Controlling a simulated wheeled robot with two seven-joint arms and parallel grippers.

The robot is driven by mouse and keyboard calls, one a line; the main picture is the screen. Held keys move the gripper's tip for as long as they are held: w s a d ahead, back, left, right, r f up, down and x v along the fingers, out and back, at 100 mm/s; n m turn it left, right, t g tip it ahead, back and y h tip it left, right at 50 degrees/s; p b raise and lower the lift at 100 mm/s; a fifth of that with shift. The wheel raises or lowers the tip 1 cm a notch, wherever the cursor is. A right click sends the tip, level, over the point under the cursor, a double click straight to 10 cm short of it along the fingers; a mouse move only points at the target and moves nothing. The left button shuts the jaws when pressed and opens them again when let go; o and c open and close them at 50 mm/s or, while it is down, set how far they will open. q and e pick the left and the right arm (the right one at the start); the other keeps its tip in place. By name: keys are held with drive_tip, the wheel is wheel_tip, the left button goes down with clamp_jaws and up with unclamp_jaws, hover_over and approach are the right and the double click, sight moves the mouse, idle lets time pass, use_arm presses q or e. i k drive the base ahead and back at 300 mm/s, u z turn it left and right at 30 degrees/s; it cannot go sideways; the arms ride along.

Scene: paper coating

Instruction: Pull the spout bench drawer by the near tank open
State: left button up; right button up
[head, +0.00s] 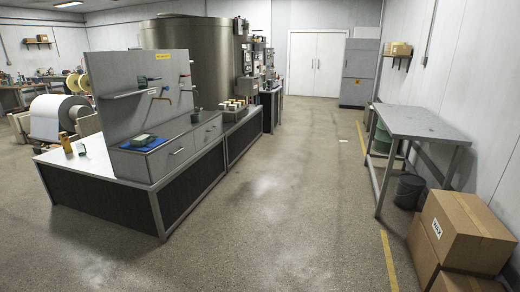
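The spout bench (130,185) stands at centre left, with a grey upright panel (130,75) carrying a shelf and small spouts. Two grey drawer fronts show in its raised unit: a nearer drawer (178,153) with a bar handle, and a farther drawer (209,131). Both look shut. A large metal tank (190,45) stands behind the panel. I cannot tell which drawer the task means. Neither of my grippers is in view.
A green item on a blue mat (144,145) lies on the bench top. Open floor (280,210) lies to the bench's right. A grey table (420,124), a dark bucket (409,192) and cardboard boxes (465,230) line the right wall.

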sight(207, 132)
drive_tip(key=u, duration=0.15)
drive_tip(key=i, duration=5.7)
drive_tip(key=z, duration=0.05)
